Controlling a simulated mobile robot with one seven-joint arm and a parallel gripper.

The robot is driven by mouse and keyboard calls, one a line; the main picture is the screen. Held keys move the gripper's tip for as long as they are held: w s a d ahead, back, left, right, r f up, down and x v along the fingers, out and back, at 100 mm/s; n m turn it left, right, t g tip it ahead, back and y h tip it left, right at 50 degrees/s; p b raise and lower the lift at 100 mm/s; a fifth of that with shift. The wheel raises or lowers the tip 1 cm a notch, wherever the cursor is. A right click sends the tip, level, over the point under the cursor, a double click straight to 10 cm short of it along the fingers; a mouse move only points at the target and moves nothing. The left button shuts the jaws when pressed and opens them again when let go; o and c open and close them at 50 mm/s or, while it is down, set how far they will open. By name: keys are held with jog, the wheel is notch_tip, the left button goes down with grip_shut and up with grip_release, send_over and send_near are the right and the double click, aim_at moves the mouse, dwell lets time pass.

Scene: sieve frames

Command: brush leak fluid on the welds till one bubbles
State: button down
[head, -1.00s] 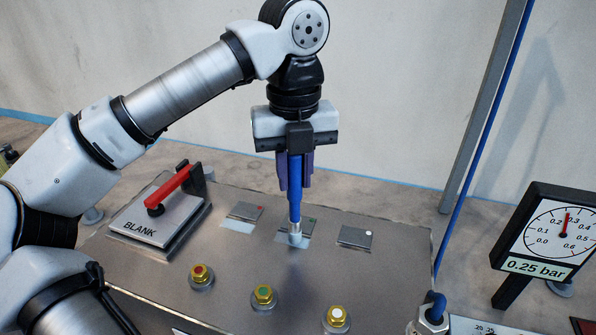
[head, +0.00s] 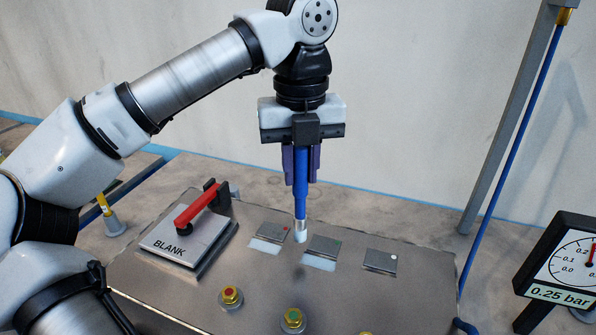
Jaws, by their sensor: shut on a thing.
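My gripper (head: 301,180) is shut on the blue handle of a brush (head: 300,205), which hangs upright. Its pale tip (head: 299,237) is in front of the gap between two small plates and appears raised above the metal top. The plates carry a red dot (head: 270,231), a green dot (head: 324,246) and a white dot (head: 381,261). Pale wet-looking patches lie at the front edges of the red-dot plate (head: 265,247) and the green-dot plate (head: 318,263). I see no such patch at the white-dot plate. I cannot make out bubbles on any of them.
A BLANK plate (head: 165,247) with a red handle (head: 200,205) stands at left. Brass fittings with red (head: 230,296) and green (head: 292,318) caps stand in front. A gauge (head: 575,265) labelled 0.25 bar is at right, beside a grey post (head: 505,120) and blue hose.

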aim_at(301, 149)
jog(key=shift+r, duration=1.55)
dwell(1.9)
